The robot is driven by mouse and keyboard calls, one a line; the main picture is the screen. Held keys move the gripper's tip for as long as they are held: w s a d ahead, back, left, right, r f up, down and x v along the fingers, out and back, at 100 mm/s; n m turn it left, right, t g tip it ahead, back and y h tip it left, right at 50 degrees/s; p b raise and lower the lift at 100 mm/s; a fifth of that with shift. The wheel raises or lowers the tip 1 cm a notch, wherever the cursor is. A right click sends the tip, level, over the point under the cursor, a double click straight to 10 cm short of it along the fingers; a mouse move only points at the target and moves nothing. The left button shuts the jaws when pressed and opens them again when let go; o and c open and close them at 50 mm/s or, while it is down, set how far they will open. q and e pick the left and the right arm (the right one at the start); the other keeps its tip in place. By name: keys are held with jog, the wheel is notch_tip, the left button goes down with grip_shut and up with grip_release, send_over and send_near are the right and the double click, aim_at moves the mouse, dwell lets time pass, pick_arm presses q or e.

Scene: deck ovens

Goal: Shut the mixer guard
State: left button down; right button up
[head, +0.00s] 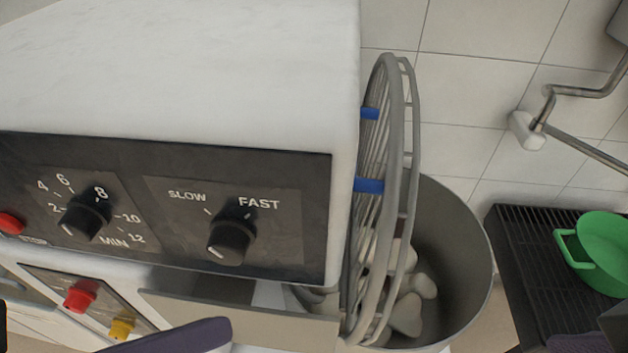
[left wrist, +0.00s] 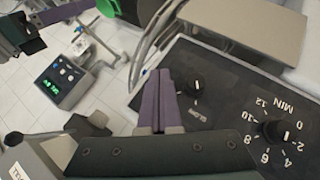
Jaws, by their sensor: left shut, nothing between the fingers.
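The wire mixer guard (head: 397,130) stands steeply upright at the right side of the white mixer head (head: 200,60), with blue bands on its bars. It rises over the grey mixer bowl (head: 465,250), whose right part is uncovered. Pale lumps (head: 408,315) lie in the bowl. My left gripper (head: 180,338) shows only as a purple finger at the bottom edge, below the control panel and left of the guard. In the left wrist view its purple fingers (left wrist: 158,100) are together and empty, over the panel's edge. My right gripper (head: 578,343) shows only as a dark purple sliver at lower right.
The control panel (head: 125,160) has a timer knob (head: 86,216) and a speed knob (head: 231,240). A green pot (head: 600,255) stands on a black ribbed surface (head: 520,240) at right.

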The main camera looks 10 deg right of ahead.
pick_arm(q)
jog(key=w+d+f+n+t+h+b, duration=0.15)
jog(key=d+f+h+b, duration=0.25)
jog(key=f+b, duration=0.6)
jog(key=n+t+h+b, duration=0.1)
jog(key=n+h+b, duration=0.2)
jog(key=n+b, duration=0.35)
send_near(374, 257)
jog(key=w+d, duration=0.1)
jog(key=d+m+b, duration=0.1)
jog(key=d, duration=0.1)
jog(key=w+d+m+b, duration=0.1)
jog(key=d, duration=0.1)
jog(key=shift+w+f, duration=0.2)
jog(key=shift+w, duration=0.1)
pick_arm(e)
notch_tip(374, 257, down, 22)
jog(key=shift+r, duration=0.2)
